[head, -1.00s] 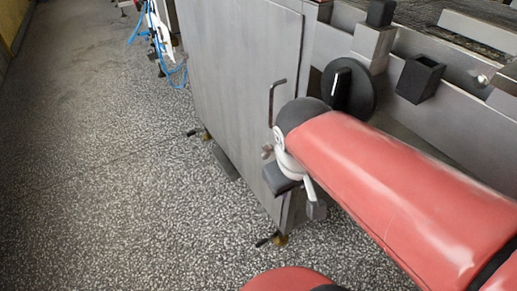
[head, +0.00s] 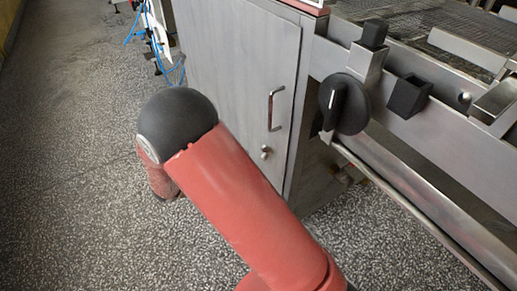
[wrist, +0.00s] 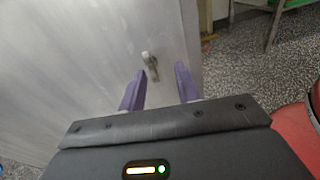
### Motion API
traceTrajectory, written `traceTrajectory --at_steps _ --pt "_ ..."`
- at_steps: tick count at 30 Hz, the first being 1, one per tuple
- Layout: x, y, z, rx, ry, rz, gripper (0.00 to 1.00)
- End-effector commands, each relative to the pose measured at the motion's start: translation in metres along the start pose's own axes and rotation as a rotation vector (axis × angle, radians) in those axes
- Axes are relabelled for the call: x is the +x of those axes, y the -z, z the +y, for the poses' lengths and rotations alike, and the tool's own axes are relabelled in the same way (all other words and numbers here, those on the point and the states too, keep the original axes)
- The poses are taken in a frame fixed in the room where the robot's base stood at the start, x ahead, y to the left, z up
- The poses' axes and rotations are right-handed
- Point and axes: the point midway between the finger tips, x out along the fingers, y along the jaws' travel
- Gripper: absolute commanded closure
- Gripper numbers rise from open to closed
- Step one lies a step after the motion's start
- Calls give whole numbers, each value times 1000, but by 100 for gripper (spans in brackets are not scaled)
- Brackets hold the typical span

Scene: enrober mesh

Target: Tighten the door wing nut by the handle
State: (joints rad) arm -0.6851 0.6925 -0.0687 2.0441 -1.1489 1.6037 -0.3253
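The door wing nut (head: 266,152) sits on the steel cabinet door (head: 225,75), just below the handle (head: 276,108) in the head view. In the wrist view the wing nut (wrist: 150,63) sticks out from the door face, beyond and between my fingertips. My gripper (wrist: 158,85) is open, with two purple fingers apart and nothing between them that I can see touching. A gap to the nut seems to remain. In the head view my gripper is hidden behind my red arm.
A black rotary knob (head: 343,103) and a black square holder (head: 409,95) are on the machine frame right of the door. A steel rail (head: 430,210) runs to the lower right. The speckled floor (head: 70,170) at left is clear.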

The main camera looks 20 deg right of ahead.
Motion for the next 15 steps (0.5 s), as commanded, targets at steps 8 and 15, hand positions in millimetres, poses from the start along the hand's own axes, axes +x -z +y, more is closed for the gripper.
traceTrajectory --at_steps 8,15 --pt "-8 13 14 -70 -88 -94 67" --pt "29 9 17 -69 -85 -91 67"
